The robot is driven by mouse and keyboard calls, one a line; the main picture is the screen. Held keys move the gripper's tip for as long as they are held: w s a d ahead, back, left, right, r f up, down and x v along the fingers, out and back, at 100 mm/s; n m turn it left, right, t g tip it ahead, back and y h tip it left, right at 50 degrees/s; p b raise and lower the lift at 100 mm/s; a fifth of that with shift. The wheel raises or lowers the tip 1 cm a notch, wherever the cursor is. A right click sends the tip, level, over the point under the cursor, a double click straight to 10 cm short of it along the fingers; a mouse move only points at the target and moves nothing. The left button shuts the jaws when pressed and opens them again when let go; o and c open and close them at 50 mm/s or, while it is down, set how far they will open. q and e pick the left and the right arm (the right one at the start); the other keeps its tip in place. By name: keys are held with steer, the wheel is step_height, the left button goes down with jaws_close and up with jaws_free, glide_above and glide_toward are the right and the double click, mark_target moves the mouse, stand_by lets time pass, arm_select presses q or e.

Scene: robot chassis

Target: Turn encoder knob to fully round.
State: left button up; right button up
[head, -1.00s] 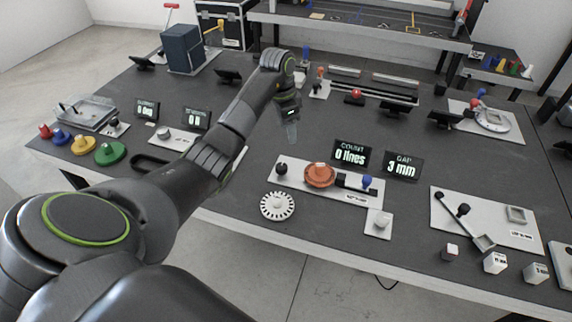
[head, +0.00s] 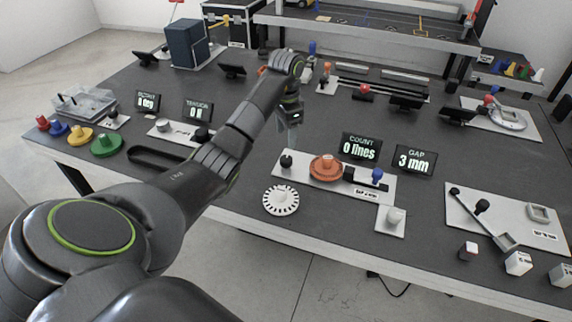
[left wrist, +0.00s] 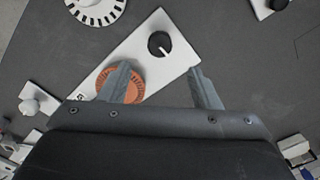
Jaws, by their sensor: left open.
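A white plate (head: 314,192) on the table carries a small black knob (head: 286,161) at its left end, an orange disc (head: 326,167) and a blue knob (head: 377,175). In the left wrist view the black knob (left wrist: 158,44) has a white pointer line. I cannot tell which one is the encoder knob. My left gripper (head: 288,122) hangs above and behind the plate's left end, open and empty. In the left wrist view its fingers (left wrist: 160,74) stand apart, with the black knob just beyond the gap and the orange disc (left wrist: 130,92) partly hidden by one finger. My right gripper is not in view.
Behind the plate, displays read "COUNT 0 lines" (head: 360,148) and "GAP 3 mm" (head: 414,160). A white slotted disc (head: 281,200) lies in front of the plate, and a small plate with a pale knob (head: 391,220) stands at its right front.

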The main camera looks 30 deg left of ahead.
arm_select(q)
steer(key=b, duration=0.3)
glide_above(286, 158)
step_height(286, 158, down, 5)
steer(key=shift+r, duration=0.15)
step_height(286, 158, down, 4)
steer(key=shift+r+p, duration=0.2)
steer(key=shift+p, duration=0.4)
steer(key=shift+f, duration=0.75)
steer(key=shift+c, duration=0.4)
steer(key=c, duration=0.9)
